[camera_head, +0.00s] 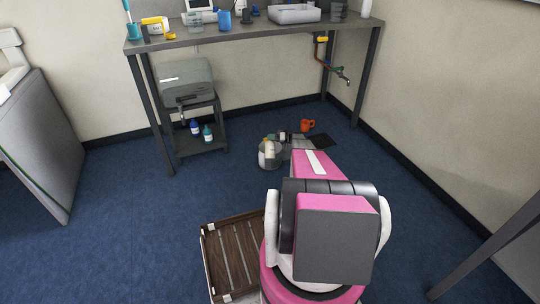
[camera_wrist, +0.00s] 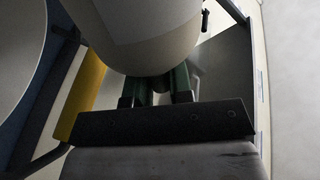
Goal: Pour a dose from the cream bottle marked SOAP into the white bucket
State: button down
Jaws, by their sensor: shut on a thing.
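My gripper (camera_wrist: 155,88) shows in the wrist view with green fingers shut on a large cream, rounded body that looks like the cream bottle (camera_wrist: 150,42). A greyish band crosses it; no SOAP lettering is readable. In the head view my pink arm reaches towards a whitish bucket (camera_head: 262,160) on the blue floor. A small cream shape (camera_head: 269,148) shows at the bucket's mouth; I cannot tell whether it is the held bottle. My gripper is hidden or too small there. A pale curved surface (camera_wrist: 18,40) fills the wrist view's left edge; its identity is unclear.
A slatted wooden crate (camera_head: 232,258) is left of my base. A grey workbench (camera_head: 240,31) stands behind, with a low shelf (camera_head: 198,145) holding blue bottles. Left floor is clear.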

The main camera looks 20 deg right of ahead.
jog(key=shift+r+n, duration=0.55)
jog(key=shift+n, duration=0.15)
jog(key=n, duration=0.4)
jog(key=shift+w+r, duration=0.1)
jog(key=shift+r, duration=0.15)
jog(key=n, duration=0.3)
jog(key=shift+r+n, duration=0.25)
jog(key=shift+n, duration=0.15)
